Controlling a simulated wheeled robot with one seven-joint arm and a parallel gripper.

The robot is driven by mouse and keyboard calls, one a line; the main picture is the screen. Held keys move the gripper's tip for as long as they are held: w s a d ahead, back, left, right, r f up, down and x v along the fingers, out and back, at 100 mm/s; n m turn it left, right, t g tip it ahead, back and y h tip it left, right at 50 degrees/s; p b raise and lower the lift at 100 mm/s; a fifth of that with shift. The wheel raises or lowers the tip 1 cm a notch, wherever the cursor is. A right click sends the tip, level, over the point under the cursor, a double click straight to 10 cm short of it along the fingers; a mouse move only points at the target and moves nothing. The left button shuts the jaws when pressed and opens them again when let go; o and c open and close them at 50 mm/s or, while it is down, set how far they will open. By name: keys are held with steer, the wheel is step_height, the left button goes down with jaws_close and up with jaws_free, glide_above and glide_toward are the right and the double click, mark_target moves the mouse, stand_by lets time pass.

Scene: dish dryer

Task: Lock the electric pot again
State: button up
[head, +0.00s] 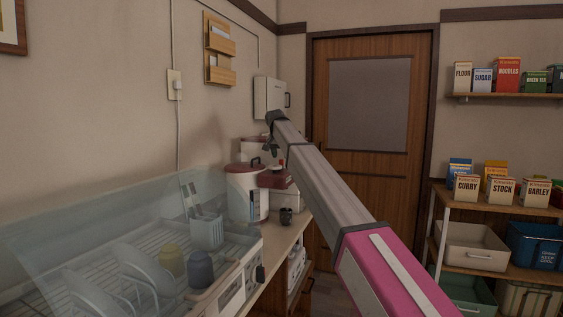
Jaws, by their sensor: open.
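A white pot-like appliance with a dark red lid (247,191) stands on the counter beyond the dish dryer; I take it to be the electric pot. Its lid looks down. Its lock is too small to make out. My arm reaches in from the lower right, and my gripper (272,146) hangs at its far end, above and slightly right of the pot. The gripper is small and dark in this view. It is open and appears empty, apart from the pot. I cannot tell its exact depth relative to the pot.
A red-topped appliance (277,179) stands close to the pot's right, with a dark mug (286,217) in front. The clear-hooded dish dryer (233,285) holds plates, cups and a utensil basket (206,232). A white wall box (268,97) hangs behind my gripper. Shelves stand at right.

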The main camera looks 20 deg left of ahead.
mark_target(281, 160)
steer(key=shift+x, duration=1.75)
jaws_close()
steer(key=shift+s+a, duration=0.15)
steer(key=shift+s, duration=1.35)
jaws_free()
